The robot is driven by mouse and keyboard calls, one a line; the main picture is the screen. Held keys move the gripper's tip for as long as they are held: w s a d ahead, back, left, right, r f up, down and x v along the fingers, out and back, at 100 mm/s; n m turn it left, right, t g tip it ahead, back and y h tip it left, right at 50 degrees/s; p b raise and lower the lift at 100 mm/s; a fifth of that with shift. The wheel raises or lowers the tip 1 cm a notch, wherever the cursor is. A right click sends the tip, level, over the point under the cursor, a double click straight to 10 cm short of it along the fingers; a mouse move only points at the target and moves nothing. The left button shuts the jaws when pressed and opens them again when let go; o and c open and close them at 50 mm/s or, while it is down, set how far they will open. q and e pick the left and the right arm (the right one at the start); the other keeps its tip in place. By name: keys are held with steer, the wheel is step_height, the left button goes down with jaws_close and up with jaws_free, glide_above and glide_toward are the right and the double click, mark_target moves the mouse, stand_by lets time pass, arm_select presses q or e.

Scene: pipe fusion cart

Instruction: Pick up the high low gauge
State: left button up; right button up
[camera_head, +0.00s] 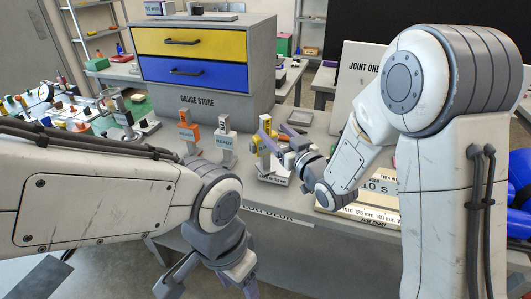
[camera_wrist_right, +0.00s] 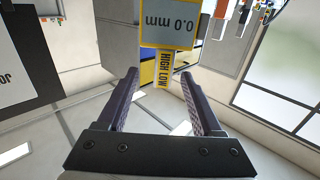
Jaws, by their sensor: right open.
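The high low gauge (camera_wrist_right: 165,70) shows in the right wrist view with a grey 0.0 mm display and a yellow HIGH LOW label. In that view it lies ahead of and partly between the finger tips of my right gripper (camera_wrist_right: 160,85), with no clear contact. In the head view the yellow gauge (camera_head: 257,146) stands on a small labelled base on the bench, partly hidden by my right gripper (camera_head: 271,142), which is open beside it. My left gripper (camera_head: 212,281) is open and empty, low in front of the bench.
An orange gauge (camera_head: 188,130) and a grey gauge (camera_head: 224,140) stand to the left on the bench. The gauge store cabinet (camera_head: 205,103) with yellow and blue drawers is behind. A printed board (camera_head: 352,80) stands at right. Small parts crowd the left table.

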mark_target(268, 128)
steer(key=x, duration=0.1)
steer(key=p+x, duration=0.1)
steer(key=x, duration=0.3)
steer(key=shift+s+a+f, duration=0.15)
steer(key=shift+a+f, duration=0.05)
steer(key=shift+f, duration=0.05)
jaws_close()
steer(key=shift+r, duration=0.1)
stand_by(1.0)
